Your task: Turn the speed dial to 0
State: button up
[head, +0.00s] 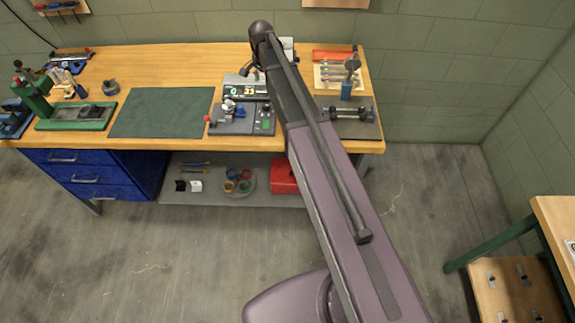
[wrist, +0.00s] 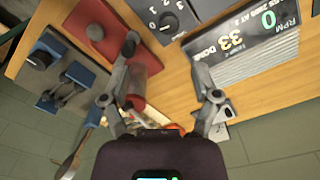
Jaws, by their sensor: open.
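The speed dial (wrist: 168,24) is a black round knob on a dark grey panel at the top of the wrist view, with white numbers such as 0, 1, 2 and 3 around it. Its pointer setting is too small to tell. My gripper (wrist: 163,52) is open and empty, its fingers apart on either side below the dial and not touching it. A dark display (wrist: 243,42) right of the dial reads 0 RPM and 33.
The wooden workbench (head: 160,70) holds a green mat (head: 162,112), a green press (head: 75,115) at left and a grey fixture with a metal shaft (head: 350,112) at right. In the wrist view, a red block (wrist: 97,32) and a grey fixture with blue parts (wrist: 62,78) lie left.

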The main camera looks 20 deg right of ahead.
jog(key=s+f+n+b, duration=0.3)
jog(key=s+f+b, duration=0.1)
jog(key=s, duration=0.5)
jog(key=s+f+n+b, duration=0.3)
jog(key=s+f+b, duration=0.1)
jog(key=s, duration=0.6)
jog(key=s+f+n+b, duration=0.4)
jog(key=s+f, duration=0.1)
jog(key=s, duration=0.4)
jog(key=shift+s+b, duration=0.25)
jog(key=shift+b, duration=0.05)
jog(key=shift+a, duration=0.1)
